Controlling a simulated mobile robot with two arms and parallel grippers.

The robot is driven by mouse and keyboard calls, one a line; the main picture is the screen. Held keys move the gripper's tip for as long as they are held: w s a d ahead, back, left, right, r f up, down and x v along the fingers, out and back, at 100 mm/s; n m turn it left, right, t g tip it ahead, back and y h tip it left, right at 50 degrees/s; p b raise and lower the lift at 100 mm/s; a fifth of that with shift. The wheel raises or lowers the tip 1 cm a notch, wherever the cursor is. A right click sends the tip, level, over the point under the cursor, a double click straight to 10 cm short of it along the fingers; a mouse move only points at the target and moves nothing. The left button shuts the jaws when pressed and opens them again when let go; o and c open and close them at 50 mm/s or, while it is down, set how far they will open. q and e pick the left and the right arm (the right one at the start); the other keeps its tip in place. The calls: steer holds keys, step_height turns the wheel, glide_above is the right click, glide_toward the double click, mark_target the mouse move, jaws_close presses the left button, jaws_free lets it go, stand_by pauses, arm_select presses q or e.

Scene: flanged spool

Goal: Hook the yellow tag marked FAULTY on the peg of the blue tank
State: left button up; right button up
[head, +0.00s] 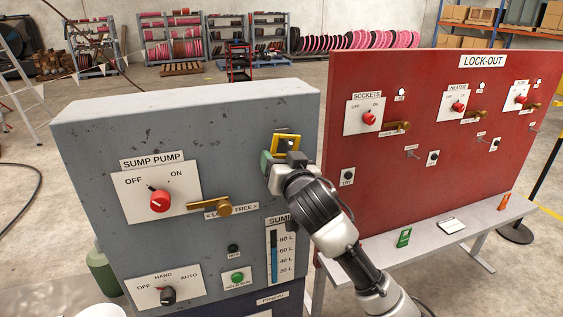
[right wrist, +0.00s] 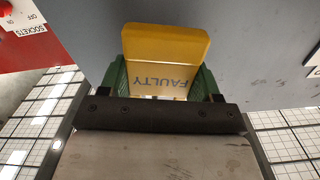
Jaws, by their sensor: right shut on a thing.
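The yellow tag (head: 287,138) is in my right gripper (head: 279,160), in front of the upper right of the grey SUMP PUMP cabinet (head: 90,130). In the right wrist view the yellow tag (right wrist: 165,48) reads FAULTY, upside down, between the green fingers of my right gripper (right wrist: 162,82). The gripper is shut on it. I cannot tell whether the tag touches the cabinet. I cannot make out a blue tank or its peg in either view. My left gripper is not in view.
A red LOCK-OUT panel (head: 440,90) with switches and small pegs stands right of the cabinet. A grey bench (head: 385,252) before it holds a green tag (head: 404,237), a white tag (head: 451,226) and an orange tag (head: 504,201). A brass latch (head: 212,206) sticks out of the cabinet.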

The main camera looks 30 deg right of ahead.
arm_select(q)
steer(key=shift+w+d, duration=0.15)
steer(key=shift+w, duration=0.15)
arm_select(e)
steer(key=shift+w+d+f, duration=0.1)
steer(key=shift+w, duration=0.05)
steer(key=o, duration=1)
